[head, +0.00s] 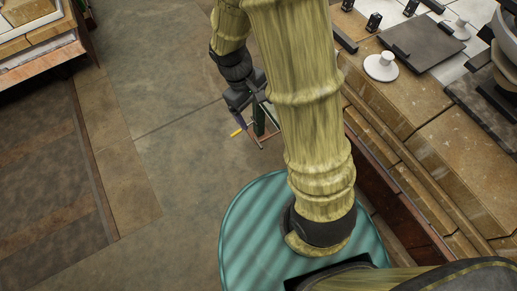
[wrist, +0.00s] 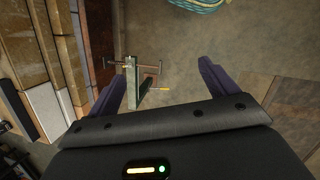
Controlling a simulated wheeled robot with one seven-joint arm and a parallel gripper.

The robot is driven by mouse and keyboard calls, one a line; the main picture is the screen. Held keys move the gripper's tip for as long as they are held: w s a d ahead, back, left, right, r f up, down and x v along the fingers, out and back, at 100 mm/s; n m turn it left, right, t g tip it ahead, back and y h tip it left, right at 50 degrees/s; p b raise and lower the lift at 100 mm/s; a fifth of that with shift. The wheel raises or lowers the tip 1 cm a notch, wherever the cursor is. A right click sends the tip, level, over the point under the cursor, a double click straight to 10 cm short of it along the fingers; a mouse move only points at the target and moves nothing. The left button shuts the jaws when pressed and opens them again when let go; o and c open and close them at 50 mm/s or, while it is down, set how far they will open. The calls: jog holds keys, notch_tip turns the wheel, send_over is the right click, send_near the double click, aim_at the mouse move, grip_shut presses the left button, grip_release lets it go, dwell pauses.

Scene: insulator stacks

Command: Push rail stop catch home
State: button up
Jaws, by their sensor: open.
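My gripper (head: 252,110) hangs over the brown floor left of the stone counter, partly seen beyond my arm in the head view. In the wrist view my gripper (wrist: 162,72) has its two dark purple fingers spread apart, with nothing clamped between them. A green upright post (wrist: 131,84) with thin rust-coloured bars (wrist: 146,68) stands close beside the left finger. A dark arm with a small yellow end (wrist: 163,89) sits between the fingers. The post (head: 259,120) and yellow end (head: 237,133) also show in the head view. I cannot tell whether anything touches, or which part is the catch.
The stone counter (head: 425,150) runs along the right, bearing a white insulator disc (head: 381,67) and a dark plate (head: 423,43). Another wood-edged table (head: 42,60) stands at upper left. The floor between them is open.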

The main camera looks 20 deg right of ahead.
jog(key=w+a+f+n+h+b, duration=0.2)
jog(key=f+n+h+b, duration=0.2)
jog(key=f+b, duration=0.75)
jog(key=w+a+f+n+h+b, duration=0.35)
jog(key=f+h+b, duration=0.2)
jog(key=f, duration=1.05)
jog(key=n+t+h+b, duration=0.5)
jog(key=n+t+b, duration=0.15)
jog(key=b, duration=0.75)
send_near(257, 143)
jog(key=f+v, duration=0.1)
jog(key=v, duration=0.6)
jog(key=shift+w+d+n+p, duration=0.15)
jog(key=shift+w+n+p, duration=0.05)
jog(key=shift+n+p, duration=0.2)
jog(key=b+x, duration=0.6)
jog(key=x, duration=1.1)
jog(key=shift+d+r, duration=0.15)
jog(key=shift+c, duration=0.3)
